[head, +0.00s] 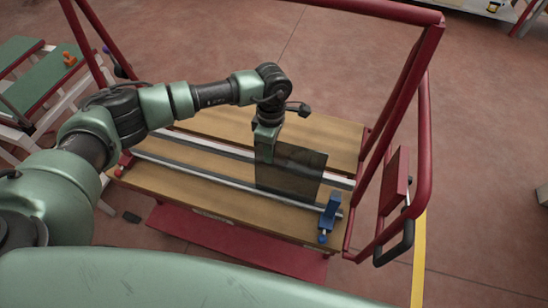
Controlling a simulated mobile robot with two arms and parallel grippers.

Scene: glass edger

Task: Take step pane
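A dark, see-through glass pane (295,172) stands on edge on the wooden deck of a red-framed cart (210,190). Its lower edge is at the light rails that run along the deck. My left gripper (266,150) points down at the pane's upper left corner and overlaps it in the head view. The fingers are small and dark there, so I cannot tell whether they are closed on the pane or only around it. My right gripper is not in view.
A blue clamp (329,215) sits on the rail just right of the pane. Red frame bars rise at the cart's right end, with a red box (395,180) and black handle. A green-topped rack (40,80) stands at left. Open floor lies right of the yellow line (419,255).

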